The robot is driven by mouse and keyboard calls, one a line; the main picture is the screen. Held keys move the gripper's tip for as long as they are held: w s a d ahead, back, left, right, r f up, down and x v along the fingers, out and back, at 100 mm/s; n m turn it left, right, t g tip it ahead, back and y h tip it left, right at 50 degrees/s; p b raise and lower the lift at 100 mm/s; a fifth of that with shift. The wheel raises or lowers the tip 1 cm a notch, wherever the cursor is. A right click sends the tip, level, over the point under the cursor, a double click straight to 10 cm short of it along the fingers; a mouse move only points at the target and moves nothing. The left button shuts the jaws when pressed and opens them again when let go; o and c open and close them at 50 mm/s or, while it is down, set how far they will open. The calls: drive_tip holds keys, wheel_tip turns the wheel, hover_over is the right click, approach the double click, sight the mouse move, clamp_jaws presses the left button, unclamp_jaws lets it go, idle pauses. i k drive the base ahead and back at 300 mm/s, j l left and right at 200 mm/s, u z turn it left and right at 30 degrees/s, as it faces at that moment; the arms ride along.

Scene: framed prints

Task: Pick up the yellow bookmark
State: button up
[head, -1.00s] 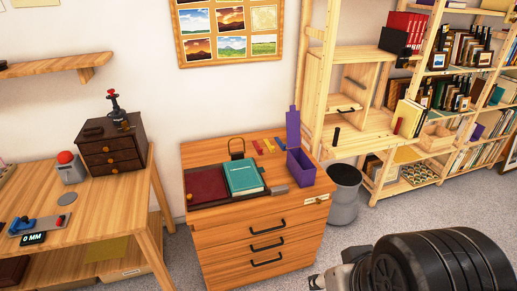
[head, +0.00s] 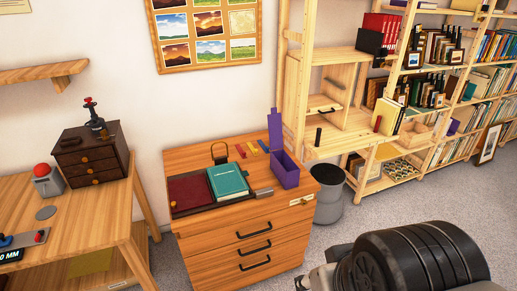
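Several small coloured strips lie flat at the back of the wooden drawer cabinet's top (head: 190,157). My gripper (head: 303,283) shows only in part at the bottom edge, in front of the cabinet and well away from the strips. Its fingers are too small and cut off to judge.
On the cabinet top, a purple open box (head: 286,172) stands right of the strips; a teal book (head: 228,181) and a dark red book (head: 190,191) lie in front. A grey bin (head: 328,195) stands on the floor beside the cabinet. A desk (head: 95,218) is at left.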

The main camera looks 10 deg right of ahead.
sight(252, 146)
drive_tip(key=i+l+u, duration=0.4)
drive_tip(key=i+l, duration=0.25)
drive_tip(key=i, duration=0.3)
drive_tip(key=i+l+u, duration=0.45)
drive_tip(key=i+l, duration=0.4)
